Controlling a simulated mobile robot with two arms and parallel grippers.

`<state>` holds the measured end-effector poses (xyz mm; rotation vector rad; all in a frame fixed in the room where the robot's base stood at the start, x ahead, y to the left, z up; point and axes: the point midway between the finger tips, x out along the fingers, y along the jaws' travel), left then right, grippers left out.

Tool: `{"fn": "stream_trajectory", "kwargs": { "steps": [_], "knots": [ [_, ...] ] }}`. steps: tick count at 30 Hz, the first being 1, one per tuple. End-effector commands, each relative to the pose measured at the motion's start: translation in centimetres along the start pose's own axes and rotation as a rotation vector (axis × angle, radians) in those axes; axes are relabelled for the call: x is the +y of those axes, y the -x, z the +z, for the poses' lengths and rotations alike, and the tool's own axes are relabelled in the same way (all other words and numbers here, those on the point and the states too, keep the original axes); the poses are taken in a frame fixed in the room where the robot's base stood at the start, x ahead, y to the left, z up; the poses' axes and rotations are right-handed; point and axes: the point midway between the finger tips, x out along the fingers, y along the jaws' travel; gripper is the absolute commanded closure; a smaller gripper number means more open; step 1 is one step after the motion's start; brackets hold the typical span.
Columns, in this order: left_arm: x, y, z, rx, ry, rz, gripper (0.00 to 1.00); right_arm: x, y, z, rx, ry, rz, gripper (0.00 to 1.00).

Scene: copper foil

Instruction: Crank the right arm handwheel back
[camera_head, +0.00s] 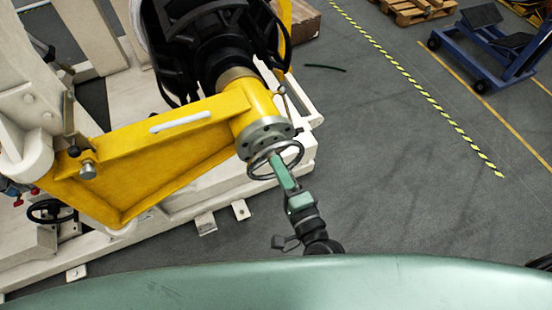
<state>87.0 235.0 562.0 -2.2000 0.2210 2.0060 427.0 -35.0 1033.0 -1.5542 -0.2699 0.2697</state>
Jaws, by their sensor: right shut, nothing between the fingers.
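The right arm handwheel (300,153) is a grey metal ring on the round flanged end (268,133) of a yellow arm (150,155), in the middle of the head view. My right gripper (276,162) comes up from below, with its green body tilted towards the wheel. Its tip lies over the wheel's opening, inside the rim in the picture. The gripper is shut with nothing held. I cannot tell whether the tip touches the rim or a spoke. My left gripper is not in view.
A cream machine frame (215,182) fills the left side, with a second, black handwheel (50,211) at far left. A blue wheeled stand (487,50) and a wooden pallet (420,10) stand at upper right. The grey floor (400,180) right of the wheel is clear.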

Motion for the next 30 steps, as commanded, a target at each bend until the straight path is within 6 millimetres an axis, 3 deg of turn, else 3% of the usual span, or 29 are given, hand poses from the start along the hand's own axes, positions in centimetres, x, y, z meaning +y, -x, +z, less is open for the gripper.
{"fn": "stream_trajectory", "kwargs": {
  "steps": [9, 21, 30],
  "knots": [
    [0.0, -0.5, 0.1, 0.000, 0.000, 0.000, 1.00, 0.8, 0.0, 2.0, 0.001, -0.001, 0.000, 1.00],
    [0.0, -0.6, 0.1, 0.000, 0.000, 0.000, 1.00, 0.9, 0.0, 2.2, 0.001, 0.000, 0.000, 1.00],
    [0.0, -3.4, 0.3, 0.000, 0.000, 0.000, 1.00, 4.3, 0.0, 5.1, 0.001, -0.001, 0.001, 1.00]
  ]
}}
